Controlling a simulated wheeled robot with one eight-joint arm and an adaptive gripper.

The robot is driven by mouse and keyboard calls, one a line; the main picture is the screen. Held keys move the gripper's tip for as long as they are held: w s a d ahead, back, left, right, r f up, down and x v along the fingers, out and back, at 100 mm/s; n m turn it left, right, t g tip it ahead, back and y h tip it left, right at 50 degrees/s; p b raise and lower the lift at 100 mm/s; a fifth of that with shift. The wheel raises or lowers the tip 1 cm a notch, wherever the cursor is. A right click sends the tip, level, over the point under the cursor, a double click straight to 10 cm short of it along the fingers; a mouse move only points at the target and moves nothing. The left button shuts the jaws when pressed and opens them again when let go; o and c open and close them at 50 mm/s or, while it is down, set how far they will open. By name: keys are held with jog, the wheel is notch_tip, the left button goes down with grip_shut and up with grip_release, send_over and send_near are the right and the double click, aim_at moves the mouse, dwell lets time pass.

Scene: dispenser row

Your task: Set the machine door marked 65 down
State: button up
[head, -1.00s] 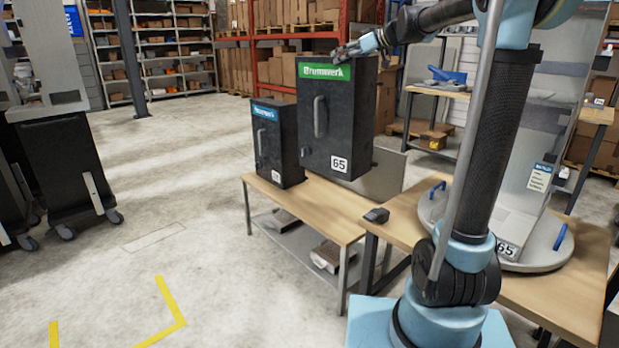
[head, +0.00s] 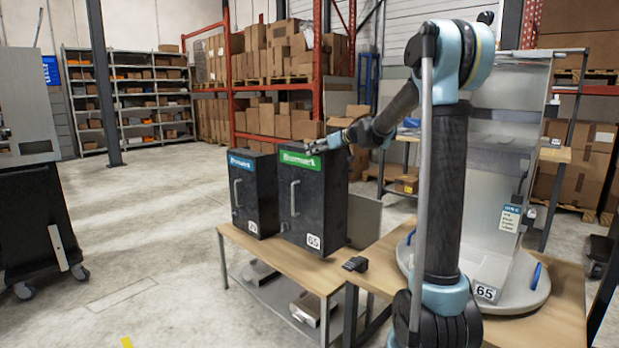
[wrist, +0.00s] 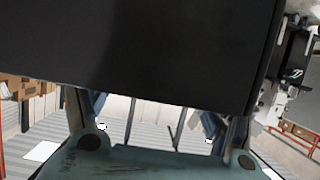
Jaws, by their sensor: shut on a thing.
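The machine door marked 65 is a black box-like panel (head: 303,210) with a green label strip, a grey handle and a white 65 tag. It stands upright at the right end of the wooden bench (head: 290,273), its bottom at or very near the bench top. My gripper (head: 322,146) is shut on its top edge. In the wrist view the door's dark face (wrist: 150,45) fills the top and hides the grip. A machine (head: 495,215) on a round grey base at the right also carries a 65 tag.
A similar black door (head: 253,195) with a blue label stands close on the left of door 65. A small black object (head: 355,264) lies on the right-hand table near its left edge. A grey panel (head: 363,220) stands behind. Open floor lies left.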

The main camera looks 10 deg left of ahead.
aim_at(332, 165)
jog(key=shift+f, duration=4.45)
jog(key=o, duration=2)
jog(key=v, duration=1.2)
jog(key=s+d+f+m+g+h, duration=0.2)
jog(key=s+d+f, duration=0.4)
jog(key=s, duration=0.9)
jog(key=s+d+f+m+g+h, duration=0.2)
jog(key=s+d+f+m+h, duration=0.2)
jog(key=s, duration=1.1)
jog(key=s+d+f+m+g+h, duration=0.2)
jog(key=s+d+f+m+h, duration=0.2)
jog(key=s+d+f, duration=0.5)
jog(key=shift+s+d+f+h, duration=0.15)
jog(key=shift+s+f, duration=0.35)
jog(key=shift+s, duration=0.55)
jog(key=shift+s+f+h, duration=0.1)
jog(key=shift+s+f, duration=0.35)
jog(key=shift+s, duration=0.65)
jog(key=shift+s+d+f+h, duration=0.15)
jog(key=shift+s+f, duration=0.35)
jog(key=shift+s, duration=0.55)
